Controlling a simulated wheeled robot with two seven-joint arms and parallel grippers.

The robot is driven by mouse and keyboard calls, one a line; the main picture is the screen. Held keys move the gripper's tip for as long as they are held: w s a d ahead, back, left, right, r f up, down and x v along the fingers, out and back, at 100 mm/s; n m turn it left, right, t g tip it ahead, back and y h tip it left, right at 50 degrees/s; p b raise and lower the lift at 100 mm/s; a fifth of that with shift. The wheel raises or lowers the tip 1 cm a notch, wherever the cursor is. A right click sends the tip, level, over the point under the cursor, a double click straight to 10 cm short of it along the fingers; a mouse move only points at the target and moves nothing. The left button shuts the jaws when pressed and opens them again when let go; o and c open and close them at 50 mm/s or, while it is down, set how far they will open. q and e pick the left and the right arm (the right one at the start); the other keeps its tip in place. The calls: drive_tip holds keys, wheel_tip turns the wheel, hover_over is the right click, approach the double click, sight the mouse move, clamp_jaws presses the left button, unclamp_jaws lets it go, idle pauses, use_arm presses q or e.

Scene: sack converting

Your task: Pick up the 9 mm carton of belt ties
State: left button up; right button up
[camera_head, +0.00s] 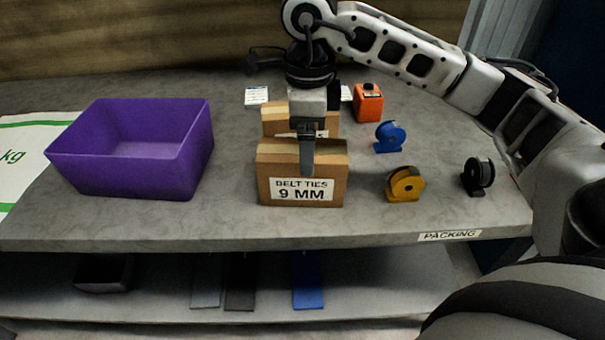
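The brown carton (271,170) labelled "BELT TIES 9 MM" stands upright on the grey table, its label facing me. My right gripper (307,160) points down over the carton. One dark finger shows against the carton's top and front face, above the label. The other finger is hidden, so I cannot tell whether the gripper is open or touches the carton. A second brown carton (272,122) stands right behind, partly covered by my gripper; its label cannot be read. My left gripper is out of view.
A purple bin (135,185) stands open and empty at the left. Right of the carton are a yellow reel (404,185), a blue reel (390,137), a black reel (479,176) and an orange device (368,103). A white card (256,96) lies behind.

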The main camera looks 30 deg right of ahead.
drive_tip(key=shift+w+a+f, duration=0.1)
drive_tip(key=shift+w+f, duration=0.05)
drive_tip(key=shift+f, duration=0.85)
drive_tip(key=shift+w+a+f, duration=0.1)
drive_tip(key=shift+w+f, duration=0.05)
drive_tip(key=shift+f, duration=0.9)
drive_tip(key=shift+w+f, duration=0.15)
drive_tip(key=shift+f, duration=0.85)
drive_tip(key=shift+r, duration=0.1)
drive_tip(key=c, duration=1.3)
drive_tip(key=shift+c, duration=0.2)
drive_tip(key=shift+r, duration=0.1)
drive_tip(key=shift+w+r, duration=0.1)
drive_tip(key=shift+r, duration=0.45)
drive_tip(key=s+a+r, duration=0.3)
drive_tip(key=a+r, duration=0.8)
drive_tip(key=a, duration=0.2)
drive_tip(key=shift+s+a+r, duration=0.15)
drive_tip(key=shift+a+r, duration=0.2)
